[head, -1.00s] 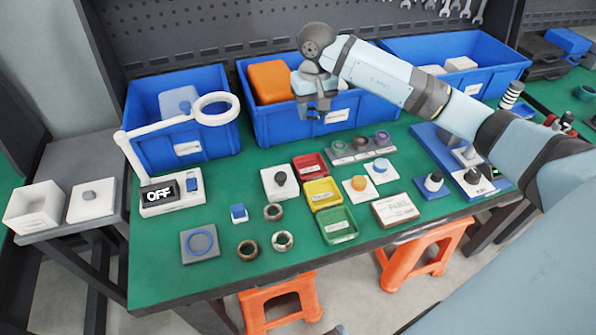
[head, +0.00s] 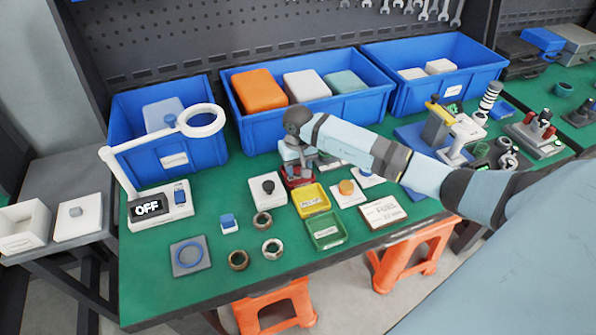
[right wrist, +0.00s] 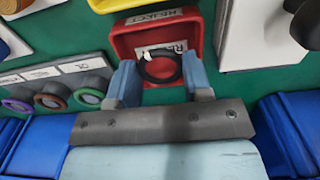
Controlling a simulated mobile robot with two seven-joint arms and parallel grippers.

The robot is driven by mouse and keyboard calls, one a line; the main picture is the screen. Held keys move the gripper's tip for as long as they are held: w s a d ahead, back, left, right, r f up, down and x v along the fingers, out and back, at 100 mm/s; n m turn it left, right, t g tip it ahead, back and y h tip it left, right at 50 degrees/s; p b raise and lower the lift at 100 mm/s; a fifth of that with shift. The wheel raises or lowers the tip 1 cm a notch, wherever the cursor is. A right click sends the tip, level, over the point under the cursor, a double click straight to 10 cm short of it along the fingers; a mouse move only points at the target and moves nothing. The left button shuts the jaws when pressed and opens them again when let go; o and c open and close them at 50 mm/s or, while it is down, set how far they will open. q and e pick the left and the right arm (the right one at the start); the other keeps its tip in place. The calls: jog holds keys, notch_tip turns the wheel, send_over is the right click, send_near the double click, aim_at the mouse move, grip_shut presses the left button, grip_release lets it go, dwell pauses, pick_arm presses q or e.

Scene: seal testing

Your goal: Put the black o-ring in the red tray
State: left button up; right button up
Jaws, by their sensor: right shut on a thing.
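The black o-ring (right wrist: 160,78) is held between the two fingertips of my right gripper (right wrist: 160,85) in the right wrist view. It overlaps the red tray (right wrist: 122,45), which carries a REJECT label. In the head view my right gripper (head: 299,168) points down at the red tray (head: 291,183) and hides much of it. The o-ring cannot be made out in the head view. I cannot tell whether the ring touches the tray floor. My left gripper is not in view.
The yellow tray (head: 312,198) and green tray (head: 325,229) stand in line with the red tray. A white block with a black knob (head: 267,188) is close on the left. A grey rack with coloured rings (right wrist: 60,88) is beside the gripper. Blue bins (head: 250,135) stand behind.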

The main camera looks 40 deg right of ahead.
notch_tip(320, 180, down, 2)
jog(key=shift+f, duration=0.2)
jog(key=shift+f, duration=0.25)
jog(key=o, duration=0.7)
jog(key=shift+c, duration=0.2)
jog(key=shift+r, duration=0.25)
notch_tip(320, 180, up, 12)
jog(key=shift+b, duration=0.45)
